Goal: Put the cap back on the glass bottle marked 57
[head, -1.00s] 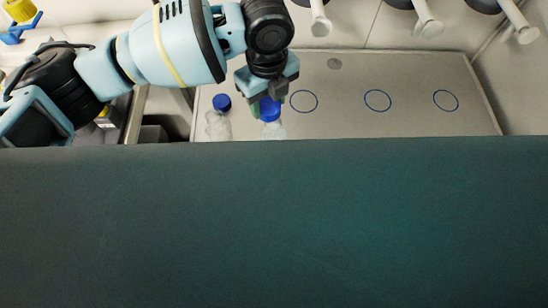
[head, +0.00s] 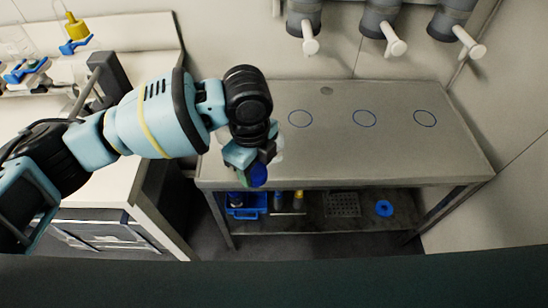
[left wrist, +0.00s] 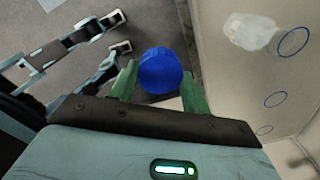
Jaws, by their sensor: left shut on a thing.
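My left gripper (head: 256,170) is shut on a blue cap (head: 258,175), in front of the bench's near left edge. In the left wrist view the blue cap (left wrist: 161,71) sits between the green fingertips (left wrist: 160,82), with no bottle seen under it. A clear bottle (left wrist: 250,32) without a visible cap is on the bench in that view, apart from the gripper. In the head view a pale bit of bottle (head: 278,145) shows just behind the gripper. The number 57 is not readable. The other capped bottle is hidden.
The grey bench (head: 400,150) is mostly clear, with several blue circles on its top. Grey dispensers with white spouts (head: 395,46) hang above it. A lower shelf holds a blue tray (head: 248,204), a rack (head: 342,204) and a blue ring (head: 384,208). A white counter (head: 125,185) stands left.

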